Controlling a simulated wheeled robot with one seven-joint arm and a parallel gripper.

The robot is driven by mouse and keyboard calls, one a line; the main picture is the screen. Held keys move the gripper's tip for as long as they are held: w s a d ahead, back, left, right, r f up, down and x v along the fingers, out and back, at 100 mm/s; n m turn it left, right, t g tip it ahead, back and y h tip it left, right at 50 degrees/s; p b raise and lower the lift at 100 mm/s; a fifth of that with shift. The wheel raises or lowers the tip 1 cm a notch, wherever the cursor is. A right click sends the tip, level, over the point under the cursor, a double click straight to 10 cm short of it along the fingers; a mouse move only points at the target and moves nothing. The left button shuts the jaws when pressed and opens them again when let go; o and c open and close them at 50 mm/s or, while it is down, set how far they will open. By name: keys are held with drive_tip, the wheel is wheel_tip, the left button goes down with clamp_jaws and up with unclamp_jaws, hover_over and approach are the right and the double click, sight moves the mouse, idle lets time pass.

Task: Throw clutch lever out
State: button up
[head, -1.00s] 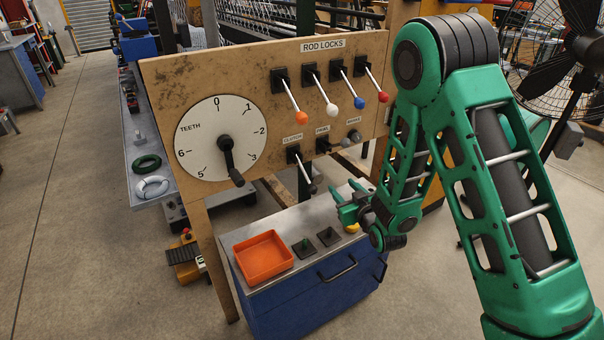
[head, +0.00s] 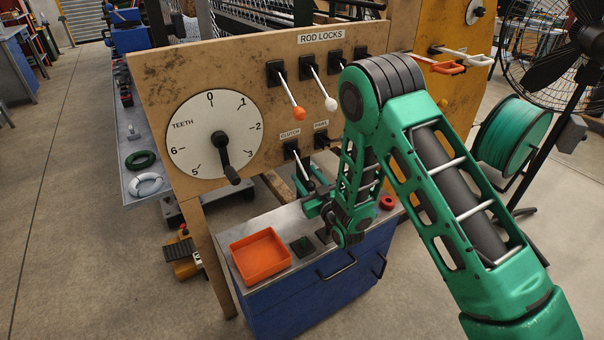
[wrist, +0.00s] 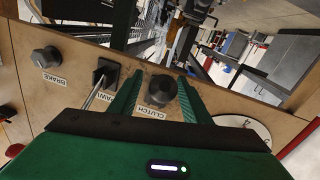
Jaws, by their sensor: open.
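The clutch lever (head: 304,168) is a pale rod with a dark knob, under the CLUTCH label on the wooden panel. It slants down and to the right from its black mount. My gripper (head: 309,197) is at the knob end of this lever, above the bench. In the wrist view, the dark round clutch knob (wrist: 161,90) appears end-on between the two green fingers of my gripper (wrist: 160,97). The fingers are open, with gaps beside the knob. I cannot tell how deep the knob sits between them.
The pawl lever (wrist: 97,92) and brake knob (wrist: 46,57) are close beside the clutch. Rod-lock levers with an orange knob (head: 298,114) and a white knob (head: 331,104) hang above. The blue bench (head: 300,305) below holds an orange tray (head: 260,256) and a red ring (head: 387,202).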

drive_tip(key=shift+x, duration=1.5)
